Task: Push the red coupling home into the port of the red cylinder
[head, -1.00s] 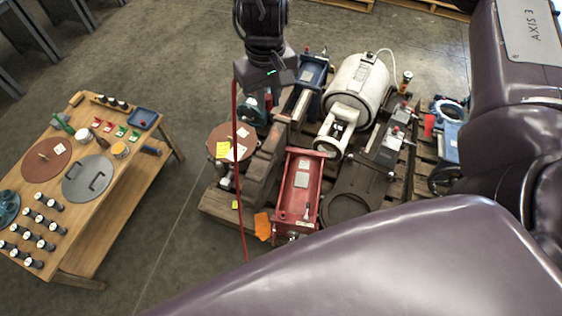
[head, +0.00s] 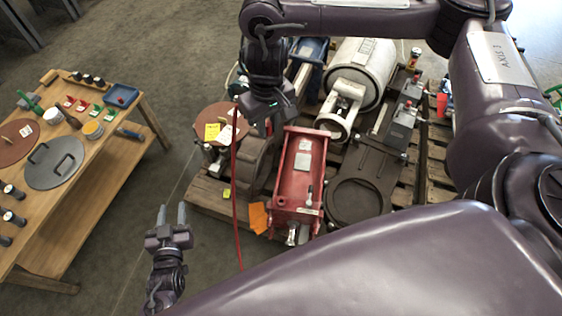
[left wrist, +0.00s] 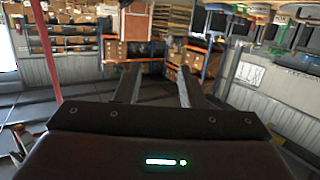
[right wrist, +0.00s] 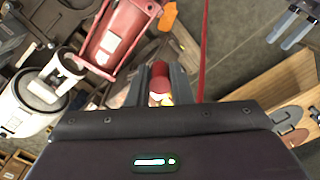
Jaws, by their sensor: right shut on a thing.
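The red cylinder (head: 302,165) lies on the pallet, its front end with a metal fitting (head: 292,236) facing me. It also shows at the top of the right wrist view (right wrist: 122,32). My right gripper (head: 268,128) is above and left of the cylinder's rear end, apart from it. In the right wrist view it is shut on the red coupling (right wrist: 160,78). The port's opening cannot be made out. My left gripper (head: 173,216) is open and empty over the floor, left of the pallet; its spread fingers show in the left wrist view (left wrist: 158,88).
A red hose (head: 236,190) hangs beside my right gripper. An orange tag (head: 257,217) lies by the cylinder's front end. A wooden table (head: 95,190) is at left, with bare floor between.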

